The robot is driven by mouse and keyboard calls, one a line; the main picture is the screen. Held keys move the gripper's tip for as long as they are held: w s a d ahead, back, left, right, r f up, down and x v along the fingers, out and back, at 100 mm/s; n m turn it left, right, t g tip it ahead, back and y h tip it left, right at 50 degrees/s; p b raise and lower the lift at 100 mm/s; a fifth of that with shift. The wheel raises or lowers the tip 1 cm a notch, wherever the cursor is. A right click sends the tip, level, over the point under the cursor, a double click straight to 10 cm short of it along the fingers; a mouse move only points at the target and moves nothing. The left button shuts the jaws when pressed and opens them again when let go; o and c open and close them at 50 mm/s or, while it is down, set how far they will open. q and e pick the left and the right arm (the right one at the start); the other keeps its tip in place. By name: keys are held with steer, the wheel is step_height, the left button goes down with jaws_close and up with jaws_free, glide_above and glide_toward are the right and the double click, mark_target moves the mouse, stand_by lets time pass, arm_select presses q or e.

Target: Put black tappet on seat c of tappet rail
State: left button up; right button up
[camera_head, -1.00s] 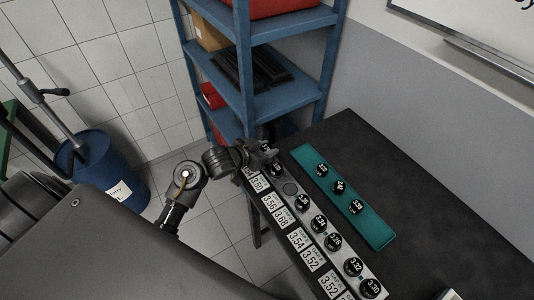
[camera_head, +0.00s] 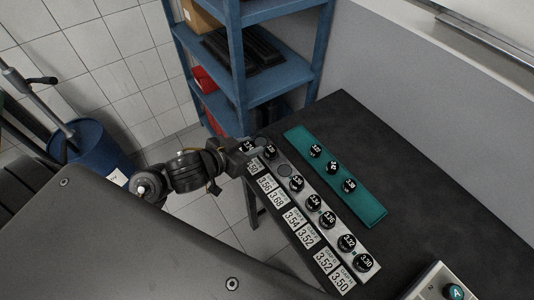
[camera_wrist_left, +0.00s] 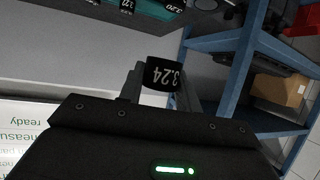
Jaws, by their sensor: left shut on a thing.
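The tappet rail (camera_head: 336,230) is a pale strip on the dark bench. Several black numbered tappets stand in its row, and one grey round seat (camera_head: 284,169) near the far end is empty. Seat letters are too small to read. My left gripper (camera_head: 244,148) is at the far left end of the rail. My right gripper is out of view.
A teal tray (camera_head: 366,207) with three black tappets lies behind the rail. White number cards (camera_head: 291,217) line the rail's front. A blue shelf (camera_head: 275,86) stands beyond the bench.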

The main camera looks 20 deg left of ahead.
arm_select(q)
steer(key=w+a+r+n+t+y+b, duration=0.1)
steer(key=w+a+r+n+y+b, duration=0.1)
steer(key=w+a+n+y, duration=0.25)
steer(key=w+d+r+b, duration=0.1)
steer(key=w+d+r, duration=0.2)
steer(key=r, duration=0.3)
steer(key=w+d+r+b, duration=0.1)
steer(key=w+d+r, duration=0.1)
steer(key=w+r, duration=0.3)
step_height(320, 180, up, 2)
steer(key=shift+w+d+r+m, duration=0.1)
steer(key=shift+w+d+m, duration=0.3)
steer(key=shift+m, duration=0.05)
